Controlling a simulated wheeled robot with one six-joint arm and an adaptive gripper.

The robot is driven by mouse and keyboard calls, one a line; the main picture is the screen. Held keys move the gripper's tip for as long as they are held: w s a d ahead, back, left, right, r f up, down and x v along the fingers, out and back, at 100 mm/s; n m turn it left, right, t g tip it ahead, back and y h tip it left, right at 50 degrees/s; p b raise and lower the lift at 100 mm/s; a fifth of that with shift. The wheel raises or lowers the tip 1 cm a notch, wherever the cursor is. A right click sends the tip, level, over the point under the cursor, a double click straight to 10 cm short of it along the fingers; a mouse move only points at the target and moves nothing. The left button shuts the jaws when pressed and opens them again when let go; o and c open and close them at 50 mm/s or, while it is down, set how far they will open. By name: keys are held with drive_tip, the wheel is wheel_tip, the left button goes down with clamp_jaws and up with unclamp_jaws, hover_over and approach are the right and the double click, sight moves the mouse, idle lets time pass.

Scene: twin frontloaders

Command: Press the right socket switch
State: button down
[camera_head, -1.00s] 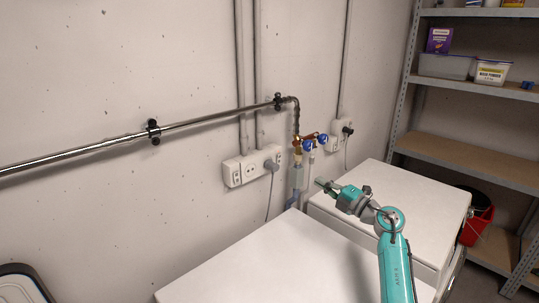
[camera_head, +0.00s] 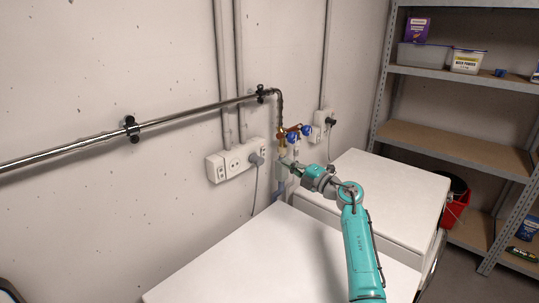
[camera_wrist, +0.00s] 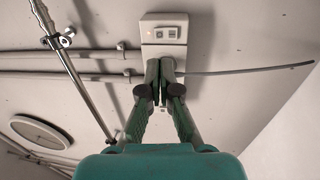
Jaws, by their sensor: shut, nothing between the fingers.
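A long white socket panel (camera_head: 236,160) is on the wall behind the near white machine. It has a plug (camera_head: 256,160) with a grey cable, and a switch module at its right end (camera_head: 263,148). A second, smaller socket panel (camera_head: 318,133) with a black plug is further right. My gripper (camera_head: 289,167) is shut and empty, right of the long panel and below the valves. In the wrist view, its fingertips (camera_wrist: 161,64) overlap a panel (camera_wrist: 164,20), just below a switch module (camera_wrist: 164,32) with a small red light. The fingers hide the panel's middle; contact cannot be told.
A metal pipe (camera_head: 190,115) runs along the wall to blue-handled valves (camera_head: 293,135) close to my gripper. Two white machines (camera_head: 225,270) stand below. Shelves (camera_head: 455,147) and a red bucket (camera_head: 455,205) are at the right.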

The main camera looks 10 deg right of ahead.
sight(264, 150)
drive_tip(key=x, duration=0.8)
drive_tip(key=shift+w+a, duration=0.1)
drive_tip(key=shift+w, duration=0.15)
drive_tip(key=shift+w+a+r, duration=0.15)
drive_tip(key=shift+r, duration=0.1)
